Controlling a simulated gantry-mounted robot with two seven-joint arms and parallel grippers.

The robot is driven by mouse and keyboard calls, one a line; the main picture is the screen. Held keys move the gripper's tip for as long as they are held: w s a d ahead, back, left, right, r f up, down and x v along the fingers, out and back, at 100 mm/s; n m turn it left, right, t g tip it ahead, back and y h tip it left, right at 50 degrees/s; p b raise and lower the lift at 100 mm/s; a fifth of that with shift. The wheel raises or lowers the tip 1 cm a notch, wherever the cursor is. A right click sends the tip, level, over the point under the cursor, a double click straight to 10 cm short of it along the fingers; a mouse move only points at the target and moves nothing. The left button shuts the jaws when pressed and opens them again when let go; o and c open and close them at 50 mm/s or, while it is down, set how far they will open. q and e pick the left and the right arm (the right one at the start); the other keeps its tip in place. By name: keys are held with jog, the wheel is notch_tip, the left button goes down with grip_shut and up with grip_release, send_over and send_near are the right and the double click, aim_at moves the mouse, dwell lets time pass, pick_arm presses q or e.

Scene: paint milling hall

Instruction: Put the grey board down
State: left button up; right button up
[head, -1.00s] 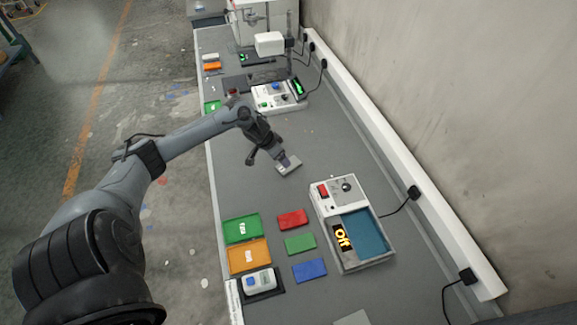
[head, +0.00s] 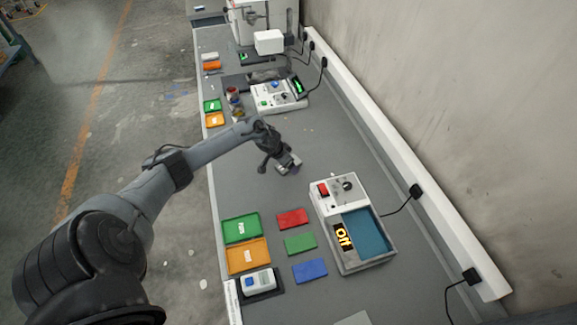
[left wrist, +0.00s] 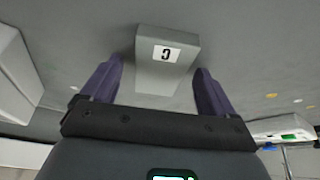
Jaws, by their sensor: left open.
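The grey board (left wrist: 168,76), a small grey block with a white label bearing a black character, lies between the spread fingers of my left gripper (left wrist: 158,88) in the left wrist view. The fingers are open. A gap shows on the left side of the board; its right edge is close to the other finger. In the head view my left gripper (head: 287,165) is low over the bench (head: 330,135), with the board (head: 292,169) partly hidden under it. The board appears to rest on the bench. My right gripper is not in view.
A white device (head: 343,190) with a blue basin stands nearer. Red (head: 292,218), green (head: 300,244) and blue (head: 310,270) boards lie left of it. Green (head: 242,228) and orange (head: 248,256) trays lie further left. A control box (head: 277,97) stands behind the gripper. Bench around the gripper is clear.

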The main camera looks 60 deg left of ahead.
pick_arm(q)
jog(key=c, duration=1.2)
jog(key=shift+c, duration=0.2)
jog(key=shift+r, duration=0.15)
